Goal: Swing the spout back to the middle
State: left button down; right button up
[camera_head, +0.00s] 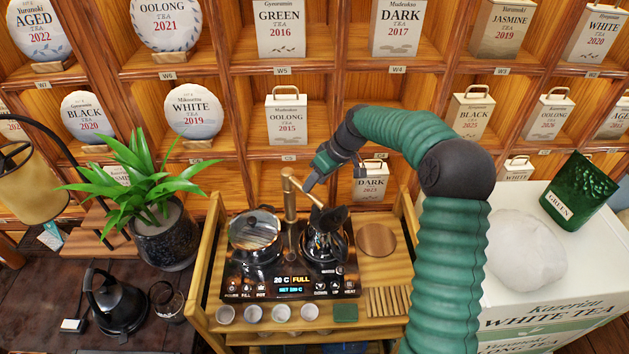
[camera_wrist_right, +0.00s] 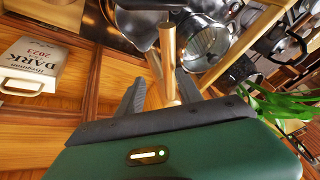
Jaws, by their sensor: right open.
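The spout (camera_head: 306,193) is a thin wooden arm at the top of an upright bamboo post (camera_head: 291,222) on the black tea stove. It slants toward the front right, with its end above the dark kettle (camera_head: 325,244) on the right burner. A glass pot (camera_head: 256,236) with a lid stands on the left burner. My right gripper (camera_head: 310,182) is open beside the top of the post, just right of it. In the right wrist view, the post (camera_wrist_right: 168,50) shows between the two dark fingers (camera_wrist_right: 160,93). Contact cannot be told. My left gripper is not in view.
The stove (camera_head: 240,284) sits on a wooden cart with several small cups (camera_head: 253,314) along its front. A round wooden board (camera_head: 376,240) lies to the right. A potted plant (camera_head: 165,235) stands at the left. Shelves with tea packages rise close behind.

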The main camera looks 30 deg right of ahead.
jog(key=p+v, duration=1.1)
jog(key=v, duration=0.7)
jog(key=shift+r+p, duration=0.35)
jog(key=shift+r, duration=0.05)
jog(key=shift+w, duration=0.1)
dwell(0.4)
